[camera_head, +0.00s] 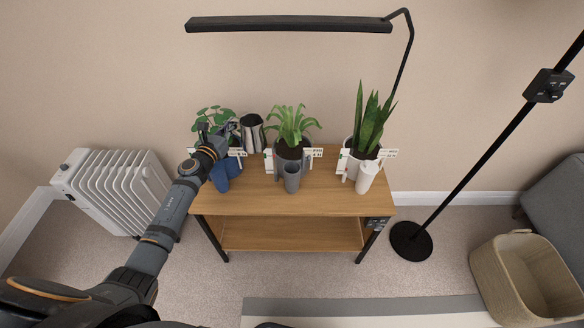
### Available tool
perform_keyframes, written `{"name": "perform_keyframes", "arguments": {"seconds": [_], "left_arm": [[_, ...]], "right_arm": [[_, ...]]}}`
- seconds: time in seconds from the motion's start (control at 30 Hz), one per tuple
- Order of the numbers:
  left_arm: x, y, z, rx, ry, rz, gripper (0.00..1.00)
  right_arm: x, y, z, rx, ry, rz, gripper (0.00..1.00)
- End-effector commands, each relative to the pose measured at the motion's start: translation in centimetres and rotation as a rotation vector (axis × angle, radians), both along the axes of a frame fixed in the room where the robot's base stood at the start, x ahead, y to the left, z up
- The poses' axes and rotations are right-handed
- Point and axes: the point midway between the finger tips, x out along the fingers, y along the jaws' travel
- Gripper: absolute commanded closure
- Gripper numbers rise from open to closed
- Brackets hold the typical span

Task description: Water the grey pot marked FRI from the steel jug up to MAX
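The steel jug (252,136) stands upright at the back of the wooden table, between the left and middle plants. The grey pot (278,160) in the middle holds a leafy fern-like plant (290,126) and dark soil. A small grey cup-like part (291,181) is at its front. White tags flank it, but their writing is too small to read. My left gripper (216,134) is in front of the left plant, to the left of the jug and apart from it. Its fingers are dark and small, so whether they are open is unclear. My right gripper is not in view.
A blue pot (233,168) is partly hidden behind my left arm. A white pot with a snake plant (368,125) stands at the right. A lamp bar (290,24) hangs above the table (250,203). A white radiator (118,187) is at the left.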

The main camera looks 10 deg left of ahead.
Motion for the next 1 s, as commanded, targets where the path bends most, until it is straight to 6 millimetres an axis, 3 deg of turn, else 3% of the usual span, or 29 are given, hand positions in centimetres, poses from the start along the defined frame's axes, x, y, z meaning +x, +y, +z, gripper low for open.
{"name": "perform_keyframes", "arguments": {"seconds": [0.37,0.73,1.0], "left_arm": [[0.0,0.0,0.3,-0.001,-0.002,-0.001,1.0],[0.0,0.0,6.0,0.0,-0.002,0.0,1.0],[0.0,0.0,6.1,-0.001,-0.001,0.0,1.0]], "right_arm": [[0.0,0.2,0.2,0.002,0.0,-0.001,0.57],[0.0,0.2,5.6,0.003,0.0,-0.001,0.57],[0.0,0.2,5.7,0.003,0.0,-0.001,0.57]]}}
